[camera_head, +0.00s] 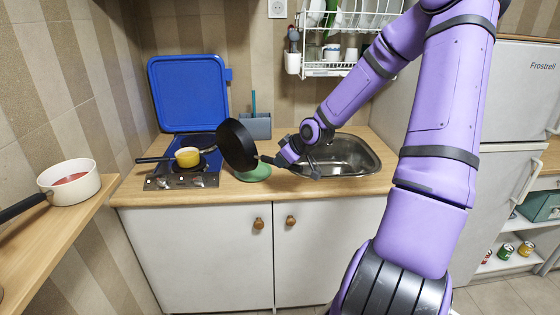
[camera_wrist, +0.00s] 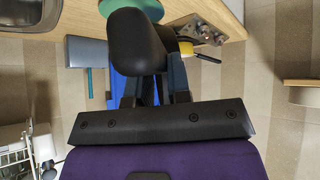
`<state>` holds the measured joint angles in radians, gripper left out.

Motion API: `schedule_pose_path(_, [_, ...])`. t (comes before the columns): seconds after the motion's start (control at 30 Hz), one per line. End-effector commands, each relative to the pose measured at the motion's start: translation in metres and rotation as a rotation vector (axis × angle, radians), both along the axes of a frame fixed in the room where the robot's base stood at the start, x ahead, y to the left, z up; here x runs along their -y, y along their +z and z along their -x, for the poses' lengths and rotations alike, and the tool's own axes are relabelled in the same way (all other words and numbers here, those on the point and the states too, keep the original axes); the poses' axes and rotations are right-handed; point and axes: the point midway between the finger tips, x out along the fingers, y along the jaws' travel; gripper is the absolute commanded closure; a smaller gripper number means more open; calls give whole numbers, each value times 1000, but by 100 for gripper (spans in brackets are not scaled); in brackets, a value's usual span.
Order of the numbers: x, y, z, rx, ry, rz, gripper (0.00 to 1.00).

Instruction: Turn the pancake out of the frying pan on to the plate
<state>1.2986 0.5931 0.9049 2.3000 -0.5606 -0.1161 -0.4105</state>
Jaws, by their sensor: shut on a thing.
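The black frying pan (camera_head: 237,146) is held up, steeply tilted, above the worktop between the hob and the sink. The green plate (camera_head: 254,174) lies on the worktop just below it, partly hidden by the pan. My gripper (camera_head: 276,161) is shut on the pan's handle, to the right of the pan. In the wrist view, the dark handle (camera_wrist: 135,42) reaches away from between the fingers of my gripper (camera_wrist: 153,85), and a sliver of the green plate (camera_wrist: 150,8) shows behind it. I cannot make out the pancake in either view.
A yellow pot (camera_head: 187,157) stands on the hob (camera_head: 180,181), left of the pan. The raised blue lid (camera_head: 188,92) leans behind it. A grey-blue box (camera_head: 257,127) stands behind the plate; the sink (camera_head: 345,156) is right. A white saucepan (camera_head: 70,182) sits on the left shelf.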

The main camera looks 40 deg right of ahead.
Motion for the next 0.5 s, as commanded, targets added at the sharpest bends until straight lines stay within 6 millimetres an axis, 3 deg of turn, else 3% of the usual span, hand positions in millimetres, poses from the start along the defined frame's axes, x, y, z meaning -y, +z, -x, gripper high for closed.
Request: schedule_pose_path(0.5, [23,-4,-3,-11,-4,-182,100])
